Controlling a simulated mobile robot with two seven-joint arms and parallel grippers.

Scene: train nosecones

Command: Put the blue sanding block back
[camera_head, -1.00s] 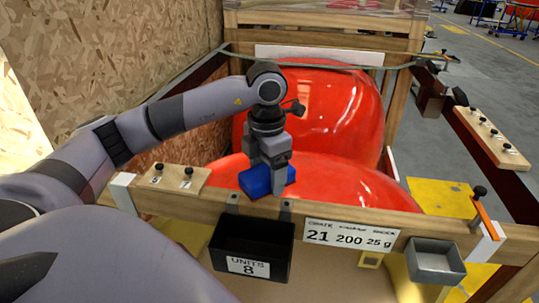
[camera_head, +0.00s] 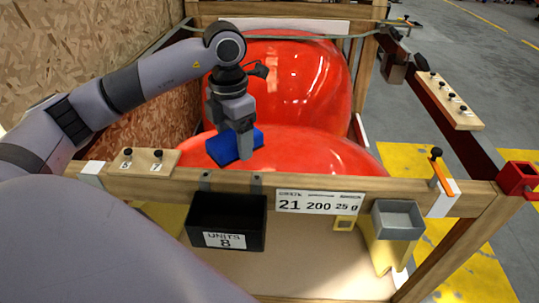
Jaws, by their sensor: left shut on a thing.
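The blue sanding block (camera_head: 222,149) is in my left gripper (camera_head: 242,143), which comes in from the left and points down. The block is tilted and sits in front of the near red nosecone (camera_head: 310,150), above the wooden front beam. I cannot tell whether it touches the red surface. The left gripper is shut on the block, and its fingers hide part of it. My right gripper is not in view.
A black bin (camera_head: 205,213) labelled "UNITS 8" and a small grey tray (camera_head: 397,219) hang on the front beam (camera_head: 320,186). A small board with knobs (camera_head: 140,163) sits at its left. Another knobbed board (camera_head: 448,102) is on the right rail. A red holder (camera_head: 515,178) is at the right corner.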

